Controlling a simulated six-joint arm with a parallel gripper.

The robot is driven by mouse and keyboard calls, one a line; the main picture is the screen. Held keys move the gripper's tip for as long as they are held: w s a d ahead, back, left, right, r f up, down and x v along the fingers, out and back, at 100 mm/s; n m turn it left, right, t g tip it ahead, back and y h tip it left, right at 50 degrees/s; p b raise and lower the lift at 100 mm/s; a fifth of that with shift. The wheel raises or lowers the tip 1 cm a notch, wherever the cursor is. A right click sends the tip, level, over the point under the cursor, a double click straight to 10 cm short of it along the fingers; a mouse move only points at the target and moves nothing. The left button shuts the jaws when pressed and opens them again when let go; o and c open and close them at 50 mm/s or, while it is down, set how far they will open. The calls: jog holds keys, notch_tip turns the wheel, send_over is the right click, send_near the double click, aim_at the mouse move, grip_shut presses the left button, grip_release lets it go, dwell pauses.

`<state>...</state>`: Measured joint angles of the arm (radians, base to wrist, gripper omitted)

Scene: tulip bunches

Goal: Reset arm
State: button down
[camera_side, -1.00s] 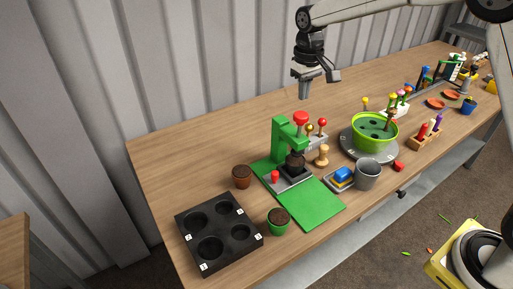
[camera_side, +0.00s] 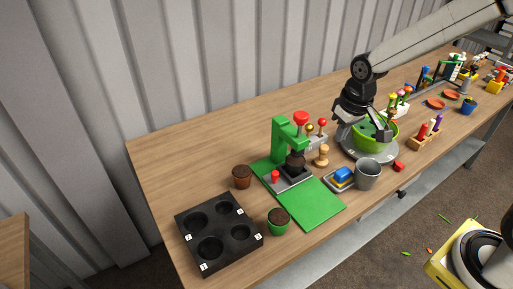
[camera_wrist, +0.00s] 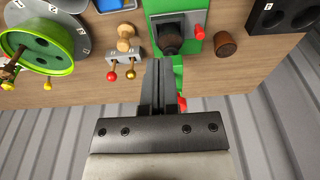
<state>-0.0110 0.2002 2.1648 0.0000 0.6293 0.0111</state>
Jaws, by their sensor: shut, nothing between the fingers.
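My gripper (camera_side: 342,118) is in the air in the side view, in front of the green pot with holes (camera_side: 360,137) on the turntable and partly hiding it. In the wrist view my gripper's two fingers (camera_wrist: 159,75) lie together and point up the picture, with nothing between them. The green press (camera_wrist: 178,72) is partly hidden behind the fingertips. The fingers look apart from everything on the bench.
The green press (camera_side: 280,138) stands on a green mat (camera_side: 310,206), left of my gripper. The bench's back left (camera_side: 190,140) is clear.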

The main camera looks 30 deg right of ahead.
jog(key=s+f+t, duration=0.1)
jog(key=s+f, duration=0.2)
jog(key=s, duration=0.6)
jog(key=shift+s+d, duration=0.2)
jog(key=shift+s, duration=0.15)
jog(key=shift+f, duration=0.1)
